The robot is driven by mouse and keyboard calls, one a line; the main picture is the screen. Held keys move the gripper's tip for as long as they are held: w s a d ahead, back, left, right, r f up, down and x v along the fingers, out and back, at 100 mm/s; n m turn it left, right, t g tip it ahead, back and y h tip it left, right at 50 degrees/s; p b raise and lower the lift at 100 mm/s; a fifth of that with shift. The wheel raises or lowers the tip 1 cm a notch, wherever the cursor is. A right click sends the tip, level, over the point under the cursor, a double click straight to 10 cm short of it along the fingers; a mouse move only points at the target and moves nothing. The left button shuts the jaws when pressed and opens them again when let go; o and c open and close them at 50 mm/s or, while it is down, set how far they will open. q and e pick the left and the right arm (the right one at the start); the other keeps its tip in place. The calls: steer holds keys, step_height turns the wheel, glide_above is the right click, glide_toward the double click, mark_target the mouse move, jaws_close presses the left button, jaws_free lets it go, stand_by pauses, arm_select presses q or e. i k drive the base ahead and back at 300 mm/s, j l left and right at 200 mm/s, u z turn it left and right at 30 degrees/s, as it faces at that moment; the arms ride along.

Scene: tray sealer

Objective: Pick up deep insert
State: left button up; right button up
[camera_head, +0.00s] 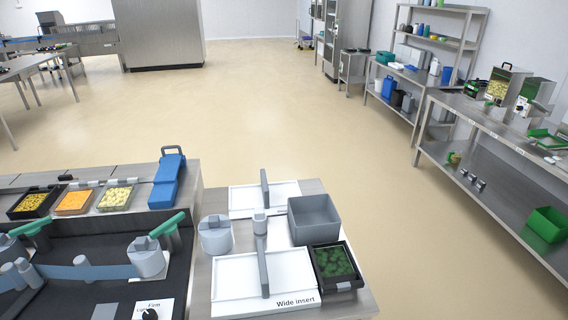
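A white plate labelled "Wide insert" (235,283) lies at the front of the steel side table, with an upright grey bar handle (263,272) across its middle. A second white plate (238,198) with a similar grey handle (265,188) lies behind it. No label is readable on this rear plate, and no "deep insert" label is readable anywhere, so I cannot tell for certain which thing is the deep insert. Neither of my grippers is in view.
A grey bin (314,222) and a black tray of green food (335,264) stand right of the plates. A grey round-topped canister (215,236) stands left. The machine has green levers (168,226) and a blue upright part (168,178). The floor beyond is clear.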

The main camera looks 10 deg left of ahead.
mark_target(243, 200)
steer(key=i+l+z, duration=0.3)
steer(key=l+z, duration=0.15)
steer(key=l, duration=0.35)
steer(key=i+l+z, duration=0.4)
steer(key=l, duration=0.35)
steer(key=i+l+z, duration=0.45)
steer(key=i+u, duration=0.35)
steer(key=i+l+u, duration=0.3)
steer(key=i, duration=0.2)
steer(key=i+l+u, duration=0.15)
steer(key=i+u, duration=0.2)
steer(key=i+j+u, duration=0.15)
steer(key=i+u, duration=0.3)
steer(key=i+l+u, duration=0.1)
steer(key=i+u, duration=0.4)
steer(key=i, duration=0.15)
steer(key=i+l+u, duration=0.3)
steer(key=i+u, duration=0.15)
steer(key=i, duration=0.1)
